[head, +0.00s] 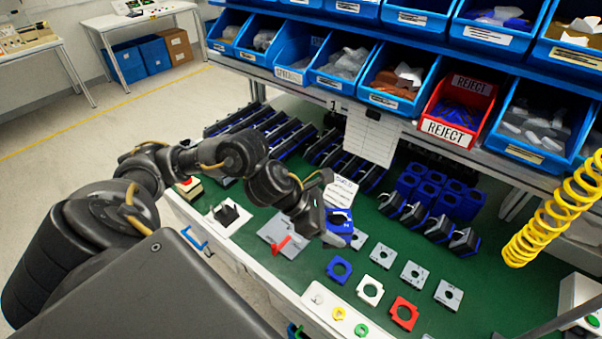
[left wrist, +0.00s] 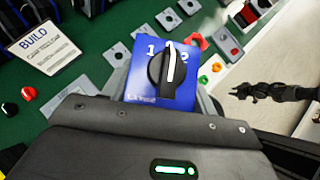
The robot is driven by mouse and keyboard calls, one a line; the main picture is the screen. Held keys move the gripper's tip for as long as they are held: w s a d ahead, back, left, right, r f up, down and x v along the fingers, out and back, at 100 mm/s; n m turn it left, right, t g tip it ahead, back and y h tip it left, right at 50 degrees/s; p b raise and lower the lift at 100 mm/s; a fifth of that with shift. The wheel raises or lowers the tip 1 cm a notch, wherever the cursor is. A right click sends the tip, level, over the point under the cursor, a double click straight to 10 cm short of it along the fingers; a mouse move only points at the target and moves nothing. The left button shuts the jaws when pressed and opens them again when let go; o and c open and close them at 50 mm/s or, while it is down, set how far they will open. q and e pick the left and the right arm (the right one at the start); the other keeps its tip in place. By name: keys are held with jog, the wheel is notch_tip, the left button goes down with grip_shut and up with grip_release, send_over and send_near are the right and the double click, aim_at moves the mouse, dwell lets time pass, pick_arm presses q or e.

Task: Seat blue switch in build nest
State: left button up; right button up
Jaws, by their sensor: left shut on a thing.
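The blue switch (left wrist: 148,78) is a blue plate with a black rotary knob bearing a white line, marked 1 and 2. It also shows in the head view (head: 340,226), partly hidden by my left gripper (head: 325,212). A grey plate with a red handle (head: 281,244) lies left of the held switch; I cannot tell whether this is the build nest. A BUILD card (left wrist: 42,47) stands nearby. A dark arm, probably my right one (left wrist: 270,91), shows at the right; its jaws are unclear.
Blue, white and red square frames (head: 370,290) lie along the bench front, with several grey plates (head: 412,273) behind. Black-knobbed switches (head: 437,226) and blue blocks stand at the back right. Part bins (head: 395,82) hang above. A yellow coiled hose (head: 550,220) hangs at right.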

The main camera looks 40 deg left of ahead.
pick_arm(q)
jog(key=shift+s+d+f+n+t+y+p, duration=0.1)
jog(key=shift+s+f+n+t+y+p, duration=0.25)
jog(key=shift+n, duration=0.35)
jog(key=s+a+f+n+t+y+p, duration=0.1)
jog(key=a+f+n+t+y+p, duration=0.1)
jog(key=a+n+y, duration=0.4)
jog(key=shift+s+a+f+n, duration=0.4)
jog(key=shift+a+f+n, duration=0.1)
jog(key=shift+a+n, duration=0.9)
jog(key=shift+s+a, duration=0.1)
